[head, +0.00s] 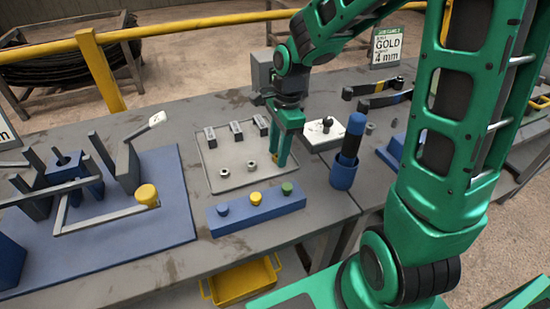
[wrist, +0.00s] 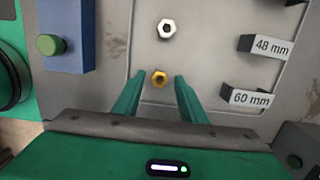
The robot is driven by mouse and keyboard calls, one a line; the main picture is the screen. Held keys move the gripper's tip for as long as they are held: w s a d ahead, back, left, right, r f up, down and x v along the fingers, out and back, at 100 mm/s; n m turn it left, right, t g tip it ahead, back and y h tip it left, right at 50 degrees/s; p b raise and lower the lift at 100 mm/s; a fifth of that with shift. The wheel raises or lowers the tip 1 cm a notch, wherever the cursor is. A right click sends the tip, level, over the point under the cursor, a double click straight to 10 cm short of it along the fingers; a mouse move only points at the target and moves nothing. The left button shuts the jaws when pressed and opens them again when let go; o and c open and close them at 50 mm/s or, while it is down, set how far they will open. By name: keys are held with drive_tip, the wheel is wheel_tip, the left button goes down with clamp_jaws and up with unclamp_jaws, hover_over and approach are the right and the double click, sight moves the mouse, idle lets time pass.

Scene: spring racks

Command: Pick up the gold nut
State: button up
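The gold nut (wrist: 159,78) lies on the light grey tray (head: 222,184) and shows in the wrist view between the tips of my two green fingers. My gripper (wrist: 159,80) is open, with a gap to the nut on both sides. In the head view my gripper (head: 278,160) points down over the right part of the tray, and the gold nut is hidden behind its fingers. I cannot tell exactly how high the fingertips are above the tray. A silver nut (wrist: 167,28) lies apart from the gold one.
Two silver nuts (head: 224,173) (head: 252,166) lie left of my gripper. Small labelled blocks (head: 236,131) line the tray's back. A blue button box (head: 256,208) stands in front, a blue cup (head: 343,175) with a dark-handled tool at right.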

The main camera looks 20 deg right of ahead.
drive_tip(key=c, duration=0.9)
